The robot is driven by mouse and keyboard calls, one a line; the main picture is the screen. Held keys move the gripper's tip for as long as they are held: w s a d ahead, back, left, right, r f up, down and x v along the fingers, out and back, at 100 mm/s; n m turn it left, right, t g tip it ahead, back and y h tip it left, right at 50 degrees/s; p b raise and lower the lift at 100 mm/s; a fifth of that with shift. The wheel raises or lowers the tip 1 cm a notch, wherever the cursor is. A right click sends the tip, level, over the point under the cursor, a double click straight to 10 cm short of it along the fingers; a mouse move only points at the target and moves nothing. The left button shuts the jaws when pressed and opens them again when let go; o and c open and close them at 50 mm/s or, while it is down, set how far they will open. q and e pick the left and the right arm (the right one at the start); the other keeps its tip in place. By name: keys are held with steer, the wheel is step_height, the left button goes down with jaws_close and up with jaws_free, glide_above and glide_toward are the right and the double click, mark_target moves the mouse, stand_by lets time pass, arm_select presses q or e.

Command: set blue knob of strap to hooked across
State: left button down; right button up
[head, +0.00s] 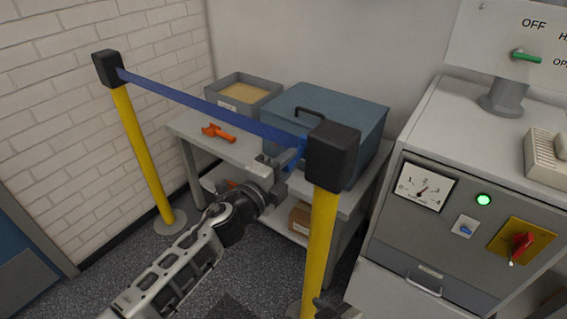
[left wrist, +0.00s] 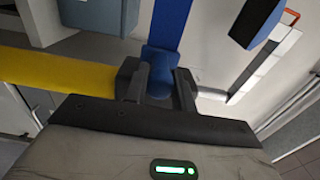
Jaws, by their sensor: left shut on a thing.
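The blue strap (head: 205,106) runs from the black head of the left yellow post (head: 140,150) across to the black head (head: 333,156) of the right yellow post (head: 320,240). Its blue knob (head: 296,154) is at the right end, beside that head. My left gripper (head: 283,163) is shut on the knob. In the left wrist view the knob (left wrist: 158,86) sits between the two dark fingers, with the strap (left wrist: 172,28) leading away above it. Whether the strap end is latched in the head cannot be told. My right gripper is not clearly seen.
A grey bench (head: 240,150) behind the strap carries a blue lidded box (head: 345,110), a grey tray (head: 262,110) and an orange tool (head: 217,133). A grey cabinet (head: 395,235) with a dial and red switch stands close at right.

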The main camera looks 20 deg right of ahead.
arm_select(q)
steer(key=shift+s+d+f, duration=0.1)
steer(key=shift+s, duration=0.05)
steer(key=c, duration=1.2)
jaws_free()
steer(key=shift+o, duration=0.2)
steer(key=shift+s+a, duration=0.2)
steer(key=shift+a, duration=0.2)
steer(key=p+v, duration=0.1)
steer(key=v, duration=1.4)
steer(key=shift+s, duration=0.15)
